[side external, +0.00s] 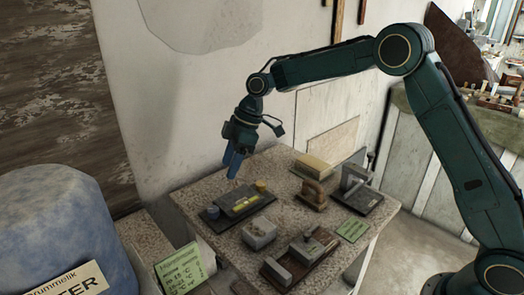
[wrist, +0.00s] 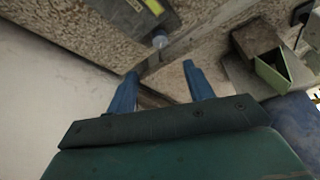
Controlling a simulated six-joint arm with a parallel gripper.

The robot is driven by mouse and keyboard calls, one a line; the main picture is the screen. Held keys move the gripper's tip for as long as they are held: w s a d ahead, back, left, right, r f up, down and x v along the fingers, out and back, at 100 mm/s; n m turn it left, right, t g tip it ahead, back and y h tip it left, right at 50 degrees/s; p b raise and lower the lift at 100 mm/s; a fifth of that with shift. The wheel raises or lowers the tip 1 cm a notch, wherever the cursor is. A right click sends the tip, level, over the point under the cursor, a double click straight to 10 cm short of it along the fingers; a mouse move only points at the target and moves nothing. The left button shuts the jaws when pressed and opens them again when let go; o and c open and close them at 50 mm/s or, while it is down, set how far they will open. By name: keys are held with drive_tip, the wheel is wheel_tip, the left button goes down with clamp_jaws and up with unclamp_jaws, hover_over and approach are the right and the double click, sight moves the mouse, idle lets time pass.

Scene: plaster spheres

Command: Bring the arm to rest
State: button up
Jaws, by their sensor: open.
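My gripper (side external: 234,163) has blue fingers and hangs above the back left part of the speckled stone table (side external: 228,245). In the wrist view my gripper (wrist: 160,82) shows its two blue fingertips spread apart with nothing between them. Below and just right of it in the side view is a dark tray (side external: 224,221) with a yellow-green vial or level on it. The fingers look apart from the tray, though the exact height is hard to tell.
A green card (side external: 352,229) lies at the right edge. A blue-grey drum (side external: 55,225) stands left.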

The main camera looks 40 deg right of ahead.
drive_tip(key=shift+r, duration=0.15)
drive_tip(key=s+d+r+m+t+h, duration=0.1)
drive_tip(key=s+d+r+m, duration=0.2)
drive_tip(key=s+r, duration=0.4)
drive_tip(key=s+d+r+m+t+h, duration=0.1)
drive_tip(key=s+d+r+m, duration=0.2)
drive_tip(key=s+r, duration=0.45)
drive_tip(key=s+d+f+m, duration=0.1)
drive_tip(key=s+d+m, duration=0.1)
drive_tip(key=s, duration=0.5)
drive_tip(key=s+d+f+m+t+h, duration=0.1)
drive_tip(key=s+m, duration=0.1)
drive_tip(key=s, duration=0.6)
drive_tip(key=s+d+f+m+h, duration=0.1)
drive_tip(key=s+d+f+m, duration=0.1)
drive_tip(key=s, duration=0.6)
drive_tip(key=shift+s+d+m+t, duration=0.25)
drive_tip(key=shift+d+m+t, duration=0.1)
drive_tip(key=shift+m+t, duration=0.05)
